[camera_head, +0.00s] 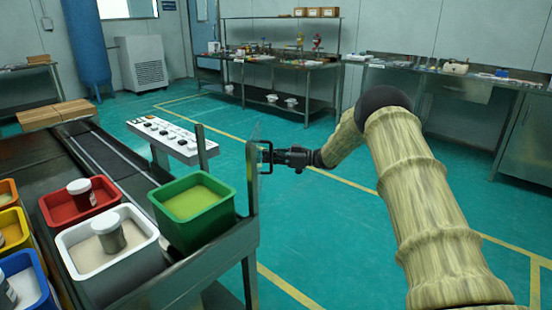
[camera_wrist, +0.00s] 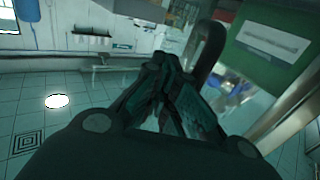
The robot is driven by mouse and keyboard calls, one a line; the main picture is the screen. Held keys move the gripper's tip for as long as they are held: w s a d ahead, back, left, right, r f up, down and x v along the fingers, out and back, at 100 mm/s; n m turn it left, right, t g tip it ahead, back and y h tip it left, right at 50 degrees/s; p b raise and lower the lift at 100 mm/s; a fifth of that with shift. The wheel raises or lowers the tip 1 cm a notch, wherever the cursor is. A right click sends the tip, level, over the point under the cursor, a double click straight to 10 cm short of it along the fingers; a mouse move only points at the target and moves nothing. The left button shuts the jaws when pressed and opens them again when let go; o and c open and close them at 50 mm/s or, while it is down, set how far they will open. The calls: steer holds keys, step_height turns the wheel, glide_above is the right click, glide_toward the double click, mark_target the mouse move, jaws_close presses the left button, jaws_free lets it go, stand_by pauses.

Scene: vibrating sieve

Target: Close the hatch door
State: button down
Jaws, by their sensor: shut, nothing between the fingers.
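The hatch door appears to be the thin clear panel (camera_head: 257,131) at the right end of the machine frame, seen nearly edge-on. How far it stands open cannot be told. A black loop handle (camera_head: 267,158) sticks out from it toward my gripper. My gripper (camera_head: 277,157) is at the handle's right side, with its fingers closed and empty. In the wrist view the closed fingers (camera_wrist: 160,92) lie just left of a dark curved bar (camera_wrist: 207,48), which looks like the handle. Whether they touch it cannot be told.
A green bin (camera_head: 194,233) and a white bin (camera_head: 66,241) with a grey container stand on the machine beside the frame post (camera_head: 252,180). A white control panel (camera_head: 161,136) is behind. Benches with lab items (camera_head: 280,63) line the back wall. Green floor (camera_head: 330,230) right of the machine is clear.

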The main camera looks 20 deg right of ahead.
steer(key=w+a+n+g+y+p, duration=0.1)
steer(key=w+a+n+g+p, duration=0.1)
steer(key=a, duration=1.5)
steer(key=shift+w+g+y+p, duration=0.3)
steer(key=shift+w+g+p, duration=0.15)
steer(key=shift+w, duration=0.7)
